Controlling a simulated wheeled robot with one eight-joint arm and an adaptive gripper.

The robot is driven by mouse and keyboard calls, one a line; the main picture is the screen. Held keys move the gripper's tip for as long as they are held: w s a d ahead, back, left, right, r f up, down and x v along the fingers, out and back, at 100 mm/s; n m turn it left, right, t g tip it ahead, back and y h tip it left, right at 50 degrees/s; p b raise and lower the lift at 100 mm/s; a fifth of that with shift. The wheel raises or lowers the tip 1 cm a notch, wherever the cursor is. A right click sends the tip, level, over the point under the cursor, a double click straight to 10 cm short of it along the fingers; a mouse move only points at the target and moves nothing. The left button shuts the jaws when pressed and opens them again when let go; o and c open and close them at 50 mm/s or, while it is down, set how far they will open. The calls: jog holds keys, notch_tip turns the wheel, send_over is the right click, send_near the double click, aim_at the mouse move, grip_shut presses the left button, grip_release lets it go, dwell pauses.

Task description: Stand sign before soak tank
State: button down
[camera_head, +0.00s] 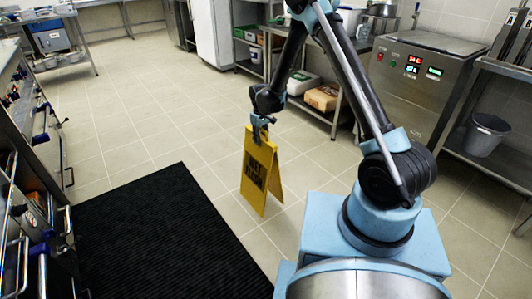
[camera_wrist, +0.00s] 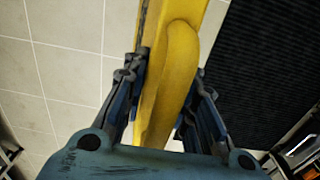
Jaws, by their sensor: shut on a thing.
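A yellow folding wet-floor sign (camera_head: 257,172) with black lettering hangs upright from my gripper (camera_head: 261,127), its two panels spread apart. In the wrist view my gripper (camera_wrist: 167,105) is shut on the top of the yellow sign (camera_wrist: 178,65), one finger on each side. I cannot tell whether the sign's lower edges touch the tiles. The soak tank (camera_head: 415,85), a steel cabinet with lit red and green displays, stands at the right, beyond my arm and apart from the sign.
A black ribbed mat (camera_head: 165,235) lies left of the sign; it also shows in the wrist view (camera_wrist: 270,70). A grey bucket (camera_head: 487,135) sits on a low shelf at right. Shelving with boxes (camera_head: 322,97) stands behind the sign. Tiled floor (camera_head: 150,100) is clear at the back left.

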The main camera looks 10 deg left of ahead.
jog(key=shift+f, duration=2.35)
jog(key=c, duration=1.3)
grip_release()
jog(key=shift+r, duration=0.1)
